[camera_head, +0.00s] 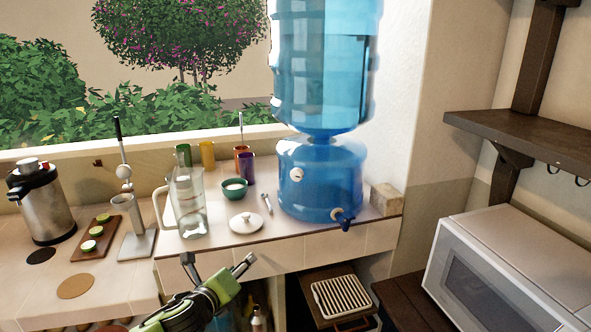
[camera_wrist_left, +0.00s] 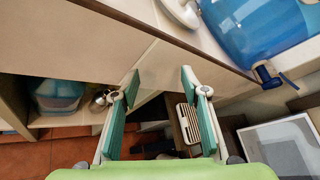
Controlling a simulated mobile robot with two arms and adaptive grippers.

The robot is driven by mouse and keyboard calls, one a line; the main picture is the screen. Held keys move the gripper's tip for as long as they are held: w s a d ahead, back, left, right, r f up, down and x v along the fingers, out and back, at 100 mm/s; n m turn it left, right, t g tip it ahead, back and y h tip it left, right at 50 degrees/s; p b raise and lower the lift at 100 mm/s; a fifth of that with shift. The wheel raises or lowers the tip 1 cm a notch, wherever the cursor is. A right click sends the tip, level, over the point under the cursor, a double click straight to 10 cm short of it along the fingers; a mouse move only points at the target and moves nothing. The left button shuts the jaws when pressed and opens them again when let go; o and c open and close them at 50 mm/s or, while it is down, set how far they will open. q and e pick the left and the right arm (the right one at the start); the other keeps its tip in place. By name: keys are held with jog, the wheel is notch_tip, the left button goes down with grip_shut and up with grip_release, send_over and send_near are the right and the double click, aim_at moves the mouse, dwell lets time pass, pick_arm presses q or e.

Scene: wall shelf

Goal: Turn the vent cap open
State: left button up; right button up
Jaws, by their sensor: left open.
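The blue water dispenser (camera_head: 318,190) stands on the counter with a large blue bottle (camera_head: 325,70) upside down on top. A small round white cap (camera_head: 296,174) sits on the left front of its body, and it looks like the vent cap. I cannot tell how it is turned. A dark blue tap (camera_head: 343,218) sticks out low at the front. My left gripper (camera_head: 217,268) is open and empty, in front of the counter edge, below and left of the cap. In the left wrist view the dispenser (camera_wrist_left: 265,25) shows at upper right, beyond the open fingers (camera_wrist_left: 160,85).
A glass pitcher (camera_head: 188,195), a white lid (camera_head: 246,222), a green bowl (camera_head: 234,189) and a small metal utensil (camera_head: 266,204) stand left of the dispenser. A stone block (camera_head: 386,198) is at its right. A microwave (camera_head: 500,270) and wall shelf (camera_head: 525,135) are farther right.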

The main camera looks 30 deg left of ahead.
aim_at(295, 177)
pick_arm(q)
jog(key=w+d+r+m+t+h, duration=0.25)
jog(key=r+m, duration=0.35)
jog(key=r, duration=0.4)
jog(key=w+d+r+m+t+h, duration=0.1)
jog(key=d+r+m+t, duration=0.15)
jog(key=r+m, duration=0.55)
jog(key=w+p, duration=0.1)
jog(key=w, duration=0.3)
jog(key=w+r+n+p, duration=0.1)
jog(key=w+p, duration=0.1)
jog(key=w, duration=0.2)
jog(key=w+r+n+p, duration=0.1)
jog(key=w, duration=0.4)
jog(key=shift+y, duration=0.25)
jog(key=shift+w+f+p, duration=0.2)
jog(key=shift+w+p, duration=0.15)
jog(key=shift+w, duration=0.2)
pick_arm(e)
jog(key=shift+s+a+r, duration=0.1)
jog(key=shift+a+r, duration=0.1)
jog(key=shift+r, duration=0.7)
jog(key=shift+s+a+r, duration=0.15)
jog(key=shift+a+r, duration=0.05)
jog(key=shift+r, duration=0.65)
jog(key=shift+s+a+r, duration=0.1)
jog(key=shift+a+r, duration=0.1)
jog(key=shift+r, duration=0.7)
pick_arm(q)
jog(key=c, duration=1.1)
